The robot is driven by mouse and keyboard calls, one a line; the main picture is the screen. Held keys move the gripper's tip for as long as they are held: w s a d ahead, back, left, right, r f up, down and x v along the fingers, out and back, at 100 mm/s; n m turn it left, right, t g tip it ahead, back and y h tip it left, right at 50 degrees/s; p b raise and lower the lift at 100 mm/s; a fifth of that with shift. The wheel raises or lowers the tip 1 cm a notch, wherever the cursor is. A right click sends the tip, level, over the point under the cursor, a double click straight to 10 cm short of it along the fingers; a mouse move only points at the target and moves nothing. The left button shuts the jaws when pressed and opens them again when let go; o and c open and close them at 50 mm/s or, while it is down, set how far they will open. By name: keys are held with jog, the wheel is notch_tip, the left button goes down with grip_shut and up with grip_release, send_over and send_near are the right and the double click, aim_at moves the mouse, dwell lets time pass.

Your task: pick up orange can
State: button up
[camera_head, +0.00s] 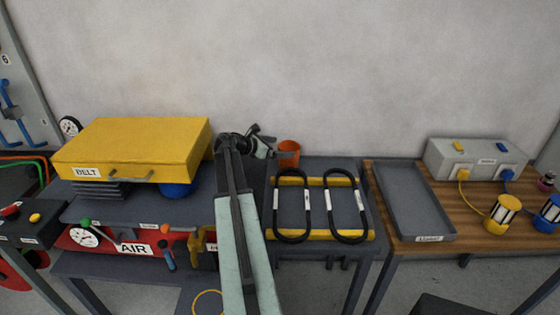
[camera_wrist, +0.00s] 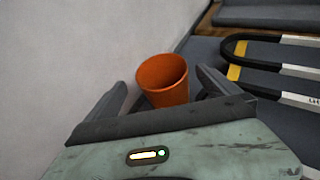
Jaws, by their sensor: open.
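The orange can (camera_head: 290,152) stands upright near the back edge of a dark table, close to the wall. Its top is open and looks hollow in the wrist view (camera_wrist: 164,82). My gripper (camera_head: 268,146) is just to the left of the can in the head view. In the wrist view my gripper (camera_wrist: 160,88) is open, with one finger on each side of the can. The can sits between or just ahead of the fingertips; I cannot tell whether either finger touches it. The can's lower part is partly hidden behind the gripper body.
Two black loops with white labels (camera_head: 307,205) lie on yellow bars in front of the can. The wall (camera_wrist: 75,50) is close on the left in the wrist view. A yellow BELT box (camera_head: 135,145) stands left of my arm. An empty grey tray (camera_head: 405,190) lies right.

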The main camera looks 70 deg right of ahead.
aim_at(297, 148)
jog(key=b+x, duration=0.3)
jog(key=x, duration=0.5)
jog(key=shift+f, duration=0.2)
jog(key=shift+r, duration=0.1)
jog(key=c, duration=1.5)
